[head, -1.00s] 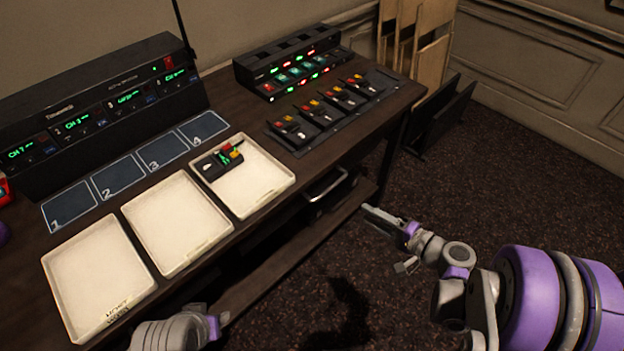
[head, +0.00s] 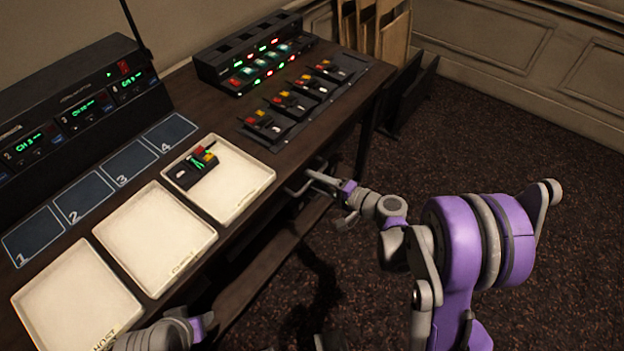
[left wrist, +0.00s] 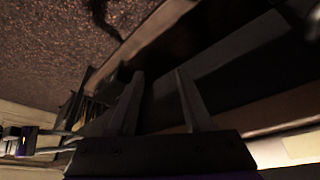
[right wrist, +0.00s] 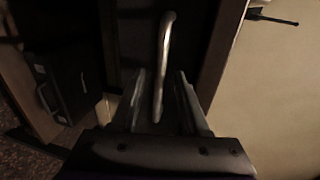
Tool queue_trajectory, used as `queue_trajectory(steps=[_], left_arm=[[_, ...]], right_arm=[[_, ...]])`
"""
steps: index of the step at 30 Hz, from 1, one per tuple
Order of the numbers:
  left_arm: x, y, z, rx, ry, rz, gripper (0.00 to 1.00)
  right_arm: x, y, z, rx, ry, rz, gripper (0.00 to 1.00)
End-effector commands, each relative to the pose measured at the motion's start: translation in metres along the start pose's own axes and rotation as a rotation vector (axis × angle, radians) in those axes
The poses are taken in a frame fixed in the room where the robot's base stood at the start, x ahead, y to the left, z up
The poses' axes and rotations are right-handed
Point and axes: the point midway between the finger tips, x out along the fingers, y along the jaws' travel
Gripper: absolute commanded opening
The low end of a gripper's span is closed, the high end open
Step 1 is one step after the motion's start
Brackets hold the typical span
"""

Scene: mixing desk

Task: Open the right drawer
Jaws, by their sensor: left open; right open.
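The right drawer's metal bar handle (right wrist: 164,60) shows in the right wrist view on a dark drawer front (right wrist: 140,30). Its near end lies between the two open fingers of my right gripper (right wrist: 160,108). In the head view the handle (head: 298,190) is at the desk's front edge, partly covered by my right gripper (head: 325,184). I cannot tell whether the fingers touch it. The drawer looks shut. My left gripper (left wrist: 160,100) is open and empty by the desk's front; in the head view only part of its arm shows at the bottom.
Three white trays (head: 146,239) stand along the desk's front; the far one holds a small black device (head: 190,168). A charger rack (head: 250,65) and several devices sit at the back right. A lower shelf (head: 255,275) runs under the desk. Carpet right of the desk is clear.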

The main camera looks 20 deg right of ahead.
Motion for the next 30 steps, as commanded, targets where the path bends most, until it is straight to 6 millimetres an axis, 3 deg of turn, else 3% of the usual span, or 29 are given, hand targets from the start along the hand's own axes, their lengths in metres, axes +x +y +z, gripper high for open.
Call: queue_trajectory(steps=[4, 13, 21, 30], left_arm=[[0.0011, 0.0, 0.0003, 0.0, 0.0, 0.0, 0.5], [0.001, 0.0, 0.0003, 0.0, 0.0, 0.0, 0.5], [0.001, 0.0, 0.0003, 0.0, 0.0, 0.0, 0.5], [0.001, 0.0, 0.0003, 0.0, 0.0, 0.0, 0.5]], right_arm=[[0.0108, 0.0001, 0.0002, 0.0, 0.0, 0.0, 0.45], [0.0124, -0.0001, 0.0001, 0.0, 0.001, 0.0, 0.45], [0.0122, -0.0002, 0.0, 0.0, 0.001, 0.0, 0.0], [0.0121, -0.0003, -0.0001, 0.0, 0.001, 0.0, 0.0]])
